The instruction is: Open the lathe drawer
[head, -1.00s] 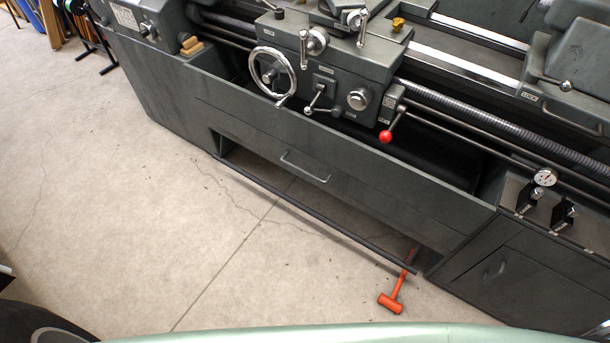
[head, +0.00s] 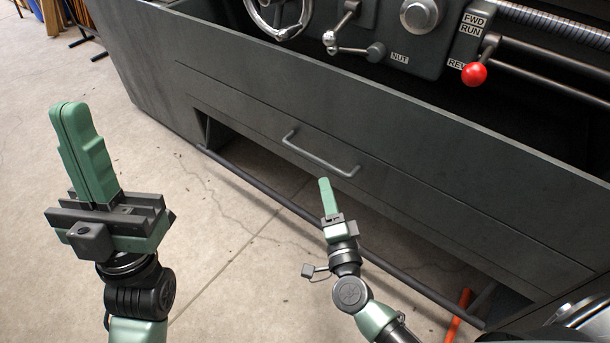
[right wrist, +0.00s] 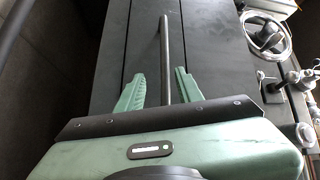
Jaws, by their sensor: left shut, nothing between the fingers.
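The lathe drawer (head: 405,195) is a wide dark grey panel below the carriage, and its front looks flush with the lathe body. Its grey bar handle (head: 318,155) sits at the middle of the front. In the right wrist view the handle (right wrist: 164,50) runs between the two green fingers. My right gripper (head: 325,182) is just below the handle in the head view. Its fingers (right wrist: 160,80) are spread apart and do not appear to touch the bar. How deep the bar sits between them is unclear. My left gripper (head: 72,108) is shut, empty and raised, well left of the handle.
A dark foot rail (head: 255,185) runs along the lathe below the drawer. The red-knobbed lever (head: 474,74) and handwheel stick out above. The orange hammer (head: 459,315) lies on the floor at the lower right, partly hidden. The floor at left is clear.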

